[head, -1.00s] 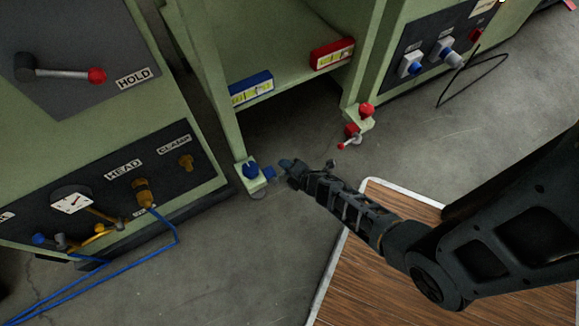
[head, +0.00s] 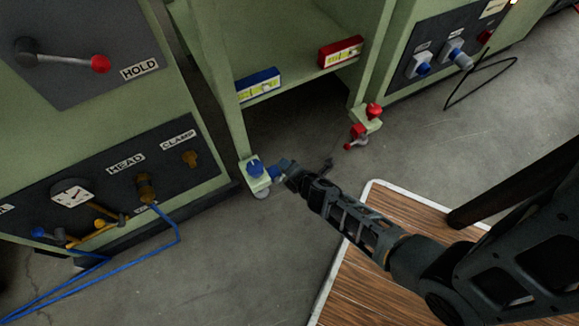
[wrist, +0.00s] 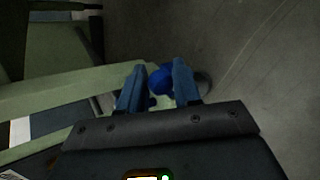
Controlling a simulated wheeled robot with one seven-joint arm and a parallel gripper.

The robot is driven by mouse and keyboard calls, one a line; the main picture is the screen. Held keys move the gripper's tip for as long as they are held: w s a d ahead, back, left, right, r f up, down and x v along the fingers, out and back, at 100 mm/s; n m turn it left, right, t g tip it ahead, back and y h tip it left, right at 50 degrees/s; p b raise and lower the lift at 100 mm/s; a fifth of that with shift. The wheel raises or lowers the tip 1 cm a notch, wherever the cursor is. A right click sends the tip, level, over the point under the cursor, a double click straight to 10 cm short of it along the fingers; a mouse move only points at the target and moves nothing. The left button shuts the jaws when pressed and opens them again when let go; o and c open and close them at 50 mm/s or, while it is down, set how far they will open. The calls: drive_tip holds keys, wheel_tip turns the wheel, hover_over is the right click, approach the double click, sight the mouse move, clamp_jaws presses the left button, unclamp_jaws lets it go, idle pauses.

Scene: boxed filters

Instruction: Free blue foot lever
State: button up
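The blue foot lever (head: 255,168) sits on a small green foot plate at the bottom of the rack's left post, with a blue knob on top. My gripper (head: 281,168) is low beside it, just to its right in the head view. In the wrist view, a round blue knob (wrist: 160,82) shows between the two blue fingers of my gripper (wrist: 158,72). The fingers stand apart, one on each side of the knob. I cannot tell whether they touch it. The lever's arm is mostly hidden by the gripper.
A red foot lever (head: 357,132) is at the rack's right post. Red (head: 340,52) and blue (head: 257,83) filter boxes sit on the shelf above. A panel with blue hoses (head: 170,225) stands left. A wood-topped platform (head: 350,290) lies under my arm. The floor between is clear.

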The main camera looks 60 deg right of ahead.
drive_tip(key=o, duration=0.3)
drive_tip(key=shift+w+a, duration=0.1)
drive_tip(key=shift+w, duration=0.05)
drive_tip(key=shift+o, duration=0.2)
drive_tip(key=p+v, duration=0.2)
drive_tip(key=v, duration=0.6)
